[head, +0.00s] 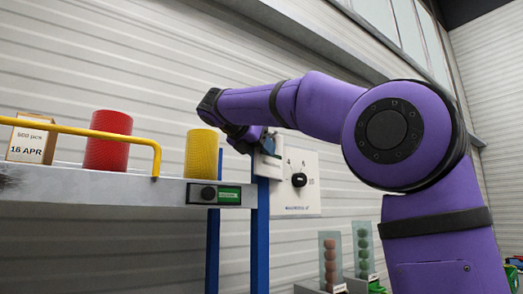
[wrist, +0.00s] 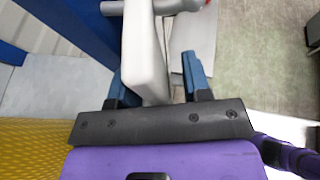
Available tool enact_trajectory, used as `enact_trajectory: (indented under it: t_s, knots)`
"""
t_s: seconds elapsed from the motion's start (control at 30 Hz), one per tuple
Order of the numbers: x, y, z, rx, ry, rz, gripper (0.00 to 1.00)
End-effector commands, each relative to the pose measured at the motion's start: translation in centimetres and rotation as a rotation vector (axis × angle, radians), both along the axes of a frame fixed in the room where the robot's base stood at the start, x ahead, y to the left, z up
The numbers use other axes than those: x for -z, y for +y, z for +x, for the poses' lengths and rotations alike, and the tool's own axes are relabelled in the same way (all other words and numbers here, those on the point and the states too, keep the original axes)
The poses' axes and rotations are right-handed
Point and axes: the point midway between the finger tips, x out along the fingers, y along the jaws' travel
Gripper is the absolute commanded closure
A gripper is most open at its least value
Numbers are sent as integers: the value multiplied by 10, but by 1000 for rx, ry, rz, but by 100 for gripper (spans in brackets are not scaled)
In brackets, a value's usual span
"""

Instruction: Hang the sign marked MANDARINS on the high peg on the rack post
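In the wrist view a thick white sign (wrist: 146,58) is seen edge-on between the two blue fingertips of my gripper (wrist: 158,85). Gaps show beside the fingers, so my gripper looks open around it. A grey peg (wrist: 112,8) shows on both sides of the sign's top, so the sign seems to be on it. The blue rack post (wrist: 75,25) is to the left. In the head view my gripper (head: 262,146) is at the top of the rack post (head: 261,235), with a pale sign (head: 268,165) partly hidden under it. No lettering is readable on it.
A yellow mesh cylinder (head: 202,154) stands on the shelf (head: 100,188) close beside my gripper; a red one (head: 108,142) and a box marked 16 APR (head: 32,140) are further left, behind a yellow rail (head: 85,131). A white panel with a black knob (head: 300,195) is right of the post.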

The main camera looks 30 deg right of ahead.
Motion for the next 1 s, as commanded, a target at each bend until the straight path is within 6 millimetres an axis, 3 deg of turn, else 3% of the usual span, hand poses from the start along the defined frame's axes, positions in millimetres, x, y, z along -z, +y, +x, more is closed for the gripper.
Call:
enact_trajectory:
  t_s: [0.27,0.73,1.0]
  knots:
    - [-2,5,-1,-1,0,0,56]
    - [-32,74,-22,-5,-2,1,56]
    - [-40,95,-28,-1,1,0,56]
